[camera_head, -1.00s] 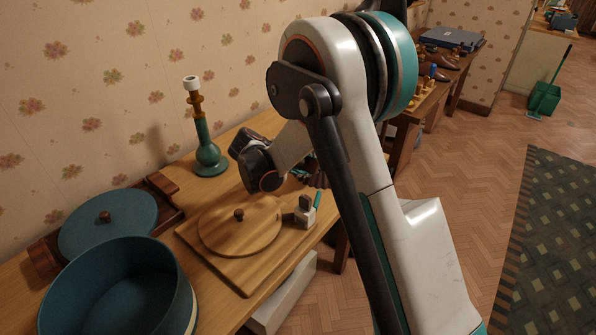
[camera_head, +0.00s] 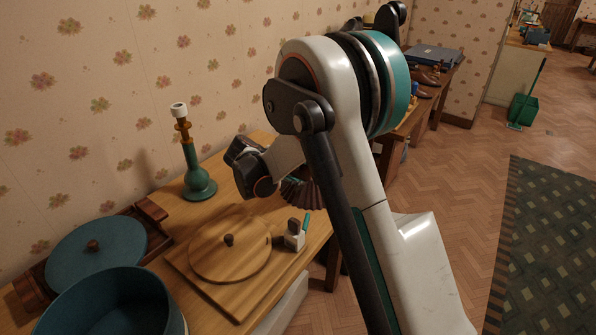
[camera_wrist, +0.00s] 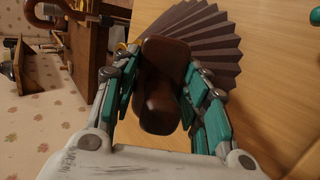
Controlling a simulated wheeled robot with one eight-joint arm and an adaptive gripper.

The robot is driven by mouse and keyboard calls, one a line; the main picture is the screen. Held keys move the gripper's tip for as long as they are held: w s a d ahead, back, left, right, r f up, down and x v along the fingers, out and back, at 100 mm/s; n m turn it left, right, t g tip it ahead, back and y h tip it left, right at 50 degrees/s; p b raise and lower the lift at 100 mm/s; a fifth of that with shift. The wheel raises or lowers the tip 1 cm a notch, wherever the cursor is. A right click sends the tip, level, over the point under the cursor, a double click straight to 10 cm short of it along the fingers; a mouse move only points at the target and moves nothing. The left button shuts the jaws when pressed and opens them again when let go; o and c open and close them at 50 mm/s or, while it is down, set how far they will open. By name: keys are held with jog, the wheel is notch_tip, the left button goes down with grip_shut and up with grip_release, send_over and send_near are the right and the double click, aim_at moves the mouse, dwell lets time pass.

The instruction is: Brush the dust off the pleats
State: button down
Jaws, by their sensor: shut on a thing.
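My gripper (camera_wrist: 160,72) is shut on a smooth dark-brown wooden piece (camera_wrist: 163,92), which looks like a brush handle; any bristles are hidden. A dark pleated thing (camera_wrist: 205,38) spreads out like a fan just beyond my fingertips in the wrist view. I cannot tell whether the held piece touches the pleats. In the head view the pleats (camera_head: 302,193) show on the wooden table (camera_head: 228,188), partly behind my arm, which hides my fingers there. A teal lamp base (camera_head: 197,165) without a shade stands upright at the table's back.
A round wooden lid (camera_head: 245,255) lies on a board (camera_head: 190,277). A small grey-and-teal thing (camera_head: 295,236) sits beside it. A blue pot (camera_head: 105,305) and blue lid (camera_head: 85,262) are at left. Another cluttered table stands behind; open floor (camera_head: 470,190) is at right.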

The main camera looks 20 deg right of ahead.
jog(key=shift+x, duration=0.75)
jog(key=shift+w+d+f, duration=0.15)
jog(key=shift+w+f, duration=0.1)
dwell(0.5)
jog(key=shift+s+a+f, duration=0.6)
jog(key=shift+a+f, duration=0.2)
jog(key=shift+f, duration=0.4)
jog(key=shift+s+a+f, duration=0.6)
jog(key=shift+a+f, duration=0.2)
jog(key=shift+f, duration=0.4)
jog(key=shift+s+a+f, duration=0.6)
jog(key=shift+a+f, duration=0.25)
jog(key=shift+f, duration=0.35)
jog(key=shift+v, duration=1.15)
jog(key=shift+s+d, duration=0.1)
jog(key=shift+d, duration=0.1)
